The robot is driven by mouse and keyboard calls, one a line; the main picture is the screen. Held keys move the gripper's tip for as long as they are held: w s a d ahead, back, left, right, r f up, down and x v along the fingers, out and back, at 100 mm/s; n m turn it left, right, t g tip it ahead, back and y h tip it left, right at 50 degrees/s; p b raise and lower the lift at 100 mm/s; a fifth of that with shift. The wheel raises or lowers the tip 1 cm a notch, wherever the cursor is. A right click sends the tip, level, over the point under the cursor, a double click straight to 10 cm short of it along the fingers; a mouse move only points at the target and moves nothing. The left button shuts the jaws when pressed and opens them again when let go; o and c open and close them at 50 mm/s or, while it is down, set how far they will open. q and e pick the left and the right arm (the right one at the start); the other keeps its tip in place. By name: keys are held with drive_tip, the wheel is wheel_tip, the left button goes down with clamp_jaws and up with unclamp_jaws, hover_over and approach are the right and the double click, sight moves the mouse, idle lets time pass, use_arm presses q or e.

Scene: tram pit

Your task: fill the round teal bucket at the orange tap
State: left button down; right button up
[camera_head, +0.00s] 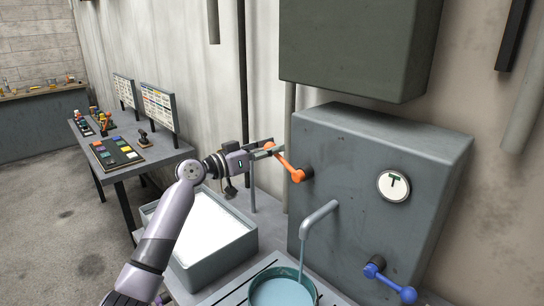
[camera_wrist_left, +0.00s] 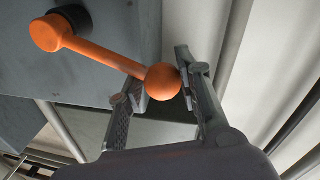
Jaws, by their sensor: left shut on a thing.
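The orange tap (camera_head: 290,167) is a lever with a round knob on the front of a grey box. My left gripper (camera_head: 266,149) is shut on the knob at the lever's end. In the left wrist view the orange knob (camera_wrist_left: 163,82) sits between the two fingers. The round teal bucket (camera_head: 316,290) stands under the grey spout (camera_head: 320,214), cut off by the bottom edge. Pale blue water (camera_head: 283,293) shows inside it, and a thin bluish stream seems to run down from the spout. My right gripper is not in view.
A blue lever (camera_head: 391,281) sits low on the box, right of the spout. A round white dial marked T (camera_head: 394,186) is above it. A grey basin (camera_head: 214,268) with a white inside stands left of the bucket. A table with coloured panels (camera_head: 117,153) is further left.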

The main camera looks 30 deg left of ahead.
use_arm(q)
wheel_tip(320, 180, down, 3)
drive_tip(key=shift+w+d+r+n+b, duration=0.1)
drive_tip(key=shift+r+n+b, duration=0.05)
drive_tip(key=shift+n+b, duration=0.6)
drive_tip(key=c, duration=1.6)
unclamp_jaws()
drive_tip(key=o, duration=0.5)
drive_tip(key=shift+d+r, duration=0.15)
drive_tip(key=shift+r, duration=0.3)
drive_tip(key=o, duration=0.3)
drive_tip(key=shift+o, duration=0.2)
drive_tip(key=shift+a, duration=0.2)
drive_tip(key=v, duration=1.2)
